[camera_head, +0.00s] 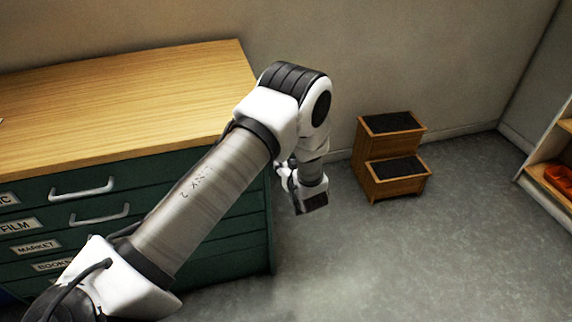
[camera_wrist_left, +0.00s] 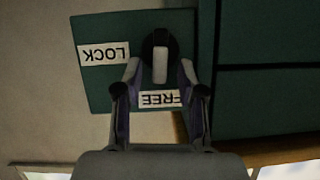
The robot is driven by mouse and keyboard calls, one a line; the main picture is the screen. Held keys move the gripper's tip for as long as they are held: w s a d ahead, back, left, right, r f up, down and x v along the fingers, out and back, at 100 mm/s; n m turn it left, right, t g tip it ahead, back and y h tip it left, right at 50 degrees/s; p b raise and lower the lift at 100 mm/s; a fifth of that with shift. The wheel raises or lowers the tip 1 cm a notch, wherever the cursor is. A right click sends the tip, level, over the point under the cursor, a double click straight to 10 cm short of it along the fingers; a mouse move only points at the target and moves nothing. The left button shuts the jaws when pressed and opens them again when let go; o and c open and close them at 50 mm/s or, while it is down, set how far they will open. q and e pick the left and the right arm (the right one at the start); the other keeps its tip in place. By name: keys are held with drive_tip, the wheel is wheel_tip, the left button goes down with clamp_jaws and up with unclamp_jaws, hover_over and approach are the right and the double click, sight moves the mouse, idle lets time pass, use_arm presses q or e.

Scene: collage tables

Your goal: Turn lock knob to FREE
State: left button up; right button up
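The lock knob (camera_wrist_left: 160,57) is black and round with a pale grip bar, on a dark green plate (camera_wrist_left: 93,88) in the left wrist view. The bar stands upright in that picture, its lower end towards the FREE label (camera_wrist_left: 157,98). The LOCK label (camera_wrist_left: 104,54) is on the left; both labels appear upside down. My left gripper (camera_wrist_left: 160,72) has its fingers apart, one on each side of the bar, with visible gaps. In the head view, my left gripper (camera_head: 311,203) is beside the cabinet's right end; the knob is hidden there. My right gripper is out of view.
The green drawer cabinet (camera_head: 235,225) has a wooden top (camera_head: 110,95), white handles and labelled drawers. A wooden step stool (camera_head: 394,186) with black treads stands by the wall. A shelf (camera_head: 550,165) with an orange item is at far right. Grey floor between is clear.

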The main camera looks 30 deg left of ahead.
use_arm(q)
drive_tip(key=shift+w+a, duration=0.1)
drive_tip(key=shift+w, duration=0.05)
drive_tip(key=shift+c, duration=0.3)
clamp_jaws()
drive_tip(key=shift+r, duration=0.15)
